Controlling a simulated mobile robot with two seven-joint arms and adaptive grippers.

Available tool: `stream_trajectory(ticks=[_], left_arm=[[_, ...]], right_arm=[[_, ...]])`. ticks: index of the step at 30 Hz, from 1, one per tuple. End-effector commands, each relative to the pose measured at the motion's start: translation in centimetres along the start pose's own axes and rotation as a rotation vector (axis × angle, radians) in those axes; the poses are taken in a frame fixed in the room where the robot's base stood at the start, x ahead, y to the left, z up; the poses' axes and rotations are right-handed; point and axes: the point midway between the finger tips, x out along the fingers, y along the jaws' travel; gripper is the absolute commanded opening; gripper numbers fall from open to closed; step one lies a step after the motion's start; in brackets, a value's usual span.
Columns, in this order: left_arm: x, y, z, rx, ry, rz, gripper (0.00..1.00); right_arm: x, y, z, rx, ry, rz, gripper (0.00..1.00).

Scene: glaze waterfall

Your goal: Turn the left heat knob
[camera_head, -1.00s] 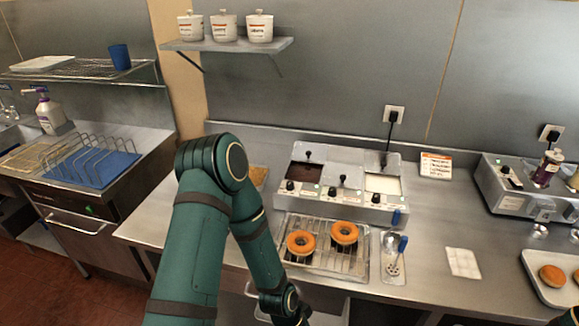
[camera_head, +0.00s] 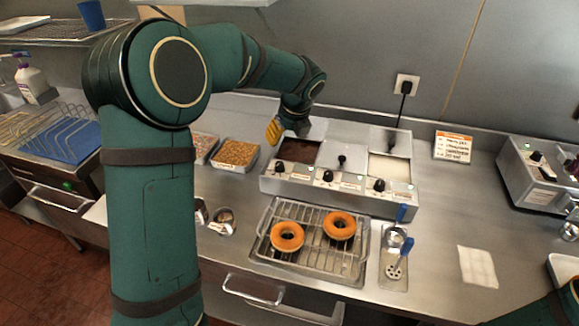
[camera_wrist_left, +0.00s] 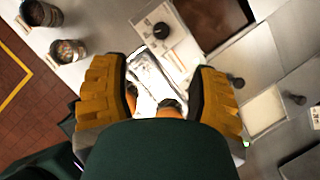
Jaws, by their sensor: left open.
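The glaze warmer (camera_head: 350,195) stands on the counter in the head view, with a row of black knobs on its front. The left heat knob (camera_head: 279,167) is at the left end, below the dark glaze well (camera_head: 299,150). My left gripper (camera_head: 274,130), with yellow fingers, is above and behind that knob, near the well's left edge, apart from the knob. In the left wrist view the gripper (camera_wrist_left: 160,95) is open and nothing shows held. A black knob (camera_wrist_left: 161,30) on a pale panel is ahead of the fingers, probably the left one. My right gripper is out of view.
A rack with two orange donuts (camera_head: 287,236) sits in front of the warmer. A topping tray (camera_head: 235,154) is left of it. Ladles with blue handles (camera_head: 404,213) lie to the right. A wall shelf (camera_head: 205,2) hangs above my left arm.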

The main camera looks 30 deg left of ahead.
Motion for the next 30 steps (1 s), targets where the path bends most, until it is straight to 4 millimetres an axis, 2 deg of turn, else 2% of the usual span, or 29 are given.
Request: stream_trajectory(ticks=[1, 3, 11, 24, 30], left_arm=[[1.1, 0.0, -0.4, -0.001, -0.001, -0.002, 0.6], [1.6, 0.0, -0.7, -0.001, -0.001, -0.002, 0.6], [3.2, 0.0, -0.8, -0.001, 0.001, 0.001, 0.6], [11.6, 0.0, -0.9, -0.002, 0.002, 0.002, 0.6], [14.4, 0.0, -0.9, -0.002, 0.001, 0.0, 0.6]], right_arm=[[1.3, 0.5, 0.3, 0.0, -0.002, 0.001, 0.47], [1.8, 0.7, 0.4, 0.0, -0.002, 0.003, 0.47], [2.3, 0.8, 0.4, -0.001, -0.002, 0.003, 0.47], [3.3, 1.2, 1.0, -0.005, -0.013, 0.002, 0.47], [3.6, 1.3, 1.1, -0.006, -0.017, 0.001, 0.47]])
